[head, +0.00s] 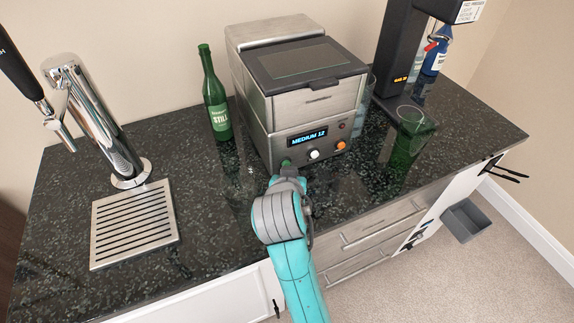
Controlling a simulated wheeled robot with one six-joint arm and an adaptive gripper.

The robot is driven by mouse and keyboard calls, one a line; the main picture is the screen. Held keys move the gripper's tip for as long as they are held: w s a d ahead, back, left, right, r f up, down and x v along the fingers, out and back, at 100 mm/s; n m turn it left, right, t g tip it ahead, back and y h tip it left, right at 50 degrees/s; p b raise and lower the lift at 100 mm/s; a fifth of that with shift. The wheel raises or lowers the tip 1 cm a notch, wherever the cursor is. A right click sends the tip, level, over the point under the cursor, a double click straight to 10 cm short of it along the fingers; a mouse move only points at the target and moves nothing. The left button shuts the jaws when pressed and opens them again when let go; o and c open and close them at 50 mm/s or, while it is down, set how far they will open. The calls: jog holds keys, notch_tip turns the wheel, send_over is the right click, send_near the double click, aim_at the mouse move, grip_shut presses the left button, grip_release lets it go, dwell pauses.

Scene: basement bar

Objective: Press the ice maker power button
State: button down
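The ice maker (310,103) is a boxy steel machine with a dark lid, standing on the counter at the back middle in the head view. Its front has a lit display (307,138) reading "MEDIUM 12". Below the display are a green button (286,162) at the left, a white knob (314,155) in the middle and an orange button (341,145) at the right. A small dark red spot (342,126) sits above the orange one. My gripper (287,171) is right in front of the green button and partly covers it. I cannot tell whether it touches. Its fingers are too small to read.
A green bottle (214,101) stands left of the ice maker. A green cup (406,135) and a black dispenser (400,45) stand to the right. A chrome tap (95,115) and drip tray (135,225) are at the left. The front middle counter is mostly clear.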

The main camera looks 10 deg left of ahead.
jog(key=shift+w, duration=0.1)
jog(key=shift+w+a, duration=0.25)
jog(key=shift+w, duration=0.05)
jog(key=shift+w+a, duration=0.15)
jog(key=shift+w, duration=0.1)
dwell(0.9)
jog(key=shift+s, duration=0.1)
jog(key=shift+s+d, duration=0.4)
jog(key=shift+s, duration=0.15)
jog(key=shift+s, duration=0.1)
jog(key=shift+s+d, duration=0.55)
jog(key=shift+s, duration=0.25)
jog(key=shift+s+d, duration=0.6)
jog(key=shift+s, duration=0.2)
jog(key=shift+s+d, duration=0.55)
jog(key=shift+s, duration=0.25)
